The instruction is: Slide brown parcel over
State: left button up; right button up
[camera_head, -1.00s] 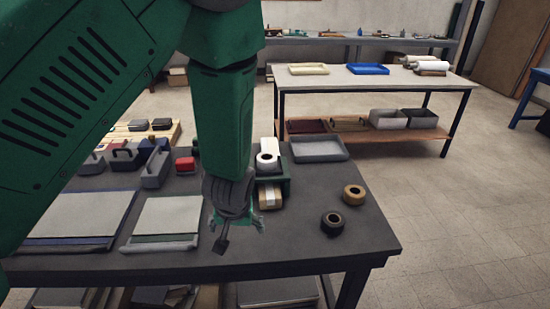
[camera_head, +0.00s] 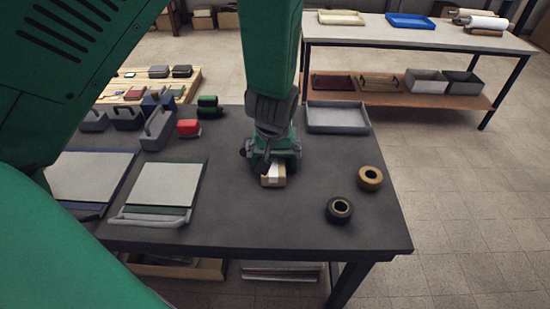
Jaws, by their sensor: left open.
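The brown parcel (camera_head: 274,180) is a small box with a pale strip on top. It lies on the dark grey table (camera_head: 225,215), right of the grey-white folder stack. My left gripper (camera_head: 266,165) is pointed down at the parcel's far side, its dark finger over or against the parcel's upper edge. I take it as open; the parcel hides part of it, and I cannot tell whether they touch. My right gripper is not in view.
A black tape roll (camera_head: 339,210) and a brown tape roll (camera_head: 370,178) lie to the right. A grey tray (camera_head: 338,117) is behind. A grey-white folder stack (camera_head: 163,190) is on the left. The table in front of the parcel is clear.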

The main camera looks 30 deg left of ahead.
aim_at(274, 170)
pick_arm(q)
jog(key=x, duration=1.3)
jog(key=shift+a, duration=0.1)
jog(key=c, duration=1.5)
